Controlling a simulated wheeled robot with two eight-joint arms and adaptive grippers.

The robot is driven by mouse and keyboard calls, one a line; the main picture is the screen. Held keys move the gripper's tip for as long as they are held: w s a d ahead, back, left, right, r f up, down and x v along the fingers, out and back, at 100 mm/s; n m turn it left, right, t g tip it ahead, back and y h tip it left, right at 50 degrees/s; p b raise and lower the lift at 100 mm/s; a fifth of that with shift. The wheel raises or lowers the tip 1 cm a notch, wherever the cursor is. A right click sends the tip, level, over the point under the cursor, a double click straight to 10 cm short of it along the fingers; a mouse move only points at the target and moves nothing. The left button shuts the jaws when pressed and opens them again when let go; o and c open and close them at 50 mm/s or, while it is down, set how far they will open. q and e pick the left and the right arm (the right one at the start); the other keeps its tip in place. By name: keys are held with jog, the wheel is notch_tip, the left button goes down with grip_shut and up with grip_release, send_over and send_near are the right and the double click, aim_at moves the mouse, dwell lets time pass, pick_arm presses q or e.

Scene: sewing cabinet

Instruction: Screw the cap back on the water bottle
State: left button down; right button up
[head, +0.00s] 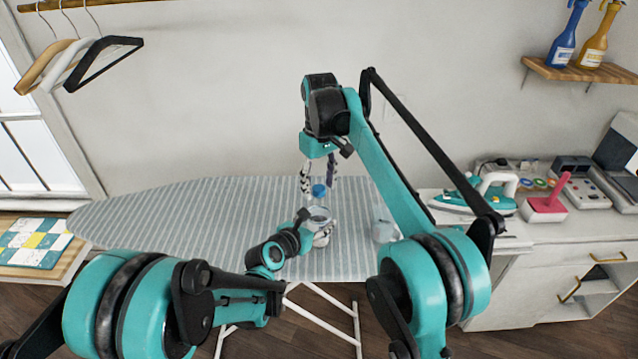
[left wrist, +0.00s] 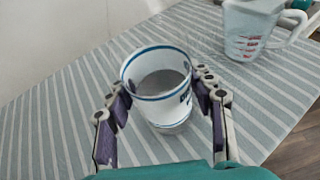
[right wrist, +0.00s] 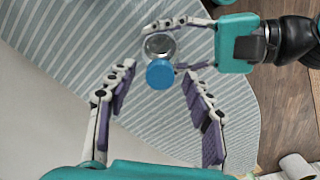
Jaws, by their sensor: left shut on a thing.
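The blue cap (head: 319,190) shows above the clear bottle (head: 319,213) over the striped ironing board. In the left wrist view the clear vessel (left wrist: 160,112) has blue bands, and no blue cap is seen there. My left gripper (head: 319,230) is shut around its sides. My right gripper (head: 319,178) points down from above, its fingers spread either side of the cap. In the right wrist view the cap (right wrist: 160,74) sits between the open fingertips, with gaps on both sides, overlapping the bottle's round outline (right wrist: 158,44). Whether the cap touches the bottle, I cannot tell.
A clear measuring jug (head: 384,226) stands right of the bottle, also seen in the left wrist view (left wrist: 248,32). The ironing board (head: 180,225) is clear to the left. A teal iron (head: 478,198) rests on the cabinet at the right.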

jog(key=shift+r, duration=3.75)
pick_arm(q)
jog(key=c, duration=0.5)
grip_release()
jog(key=v, duration=1.2)
pick_arm(e)
jog(key=shift+d, duration=0.15)
